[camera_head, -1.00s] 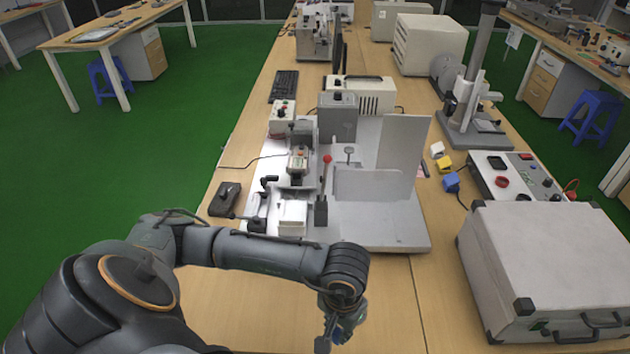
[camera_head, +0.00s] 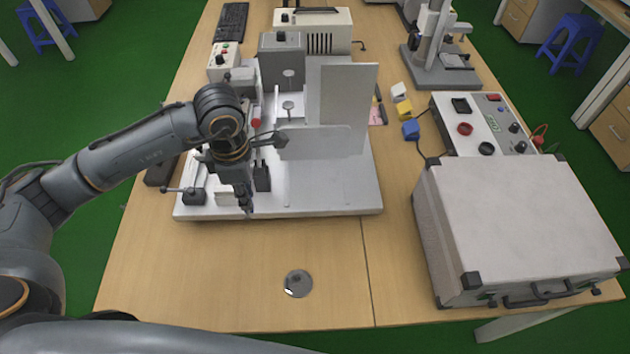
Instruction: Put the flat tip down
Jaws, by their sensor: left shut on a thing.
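My left gripper (camera_head: 247,207) points down over the front left part of the white test fixture's base plate (camera_head: 335,200). It is shut on a small dark piece, taken to be the flat tip, which is too small and dark to make out clearly. The gripper and wrist hide part of the fixture's clamp area, and the red-knobbed lever (camera_head: 256,123) shows just behind the wrist. A round grey metal disc (camera_head: 298,283) with a bright glint lies on the bare table in front of the fixture. My right gripper is not in view.
A large grey case (camera_head: 515,215) stands at the right front. Behind it are a control box (camera_head: 485,125) and small yellow (camera_head: 403,109) and blue (camera_head: 411,130) blocks. An upright white panel (camera_head: 348,95) rises from the fixture. The table front around the disc is clear.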

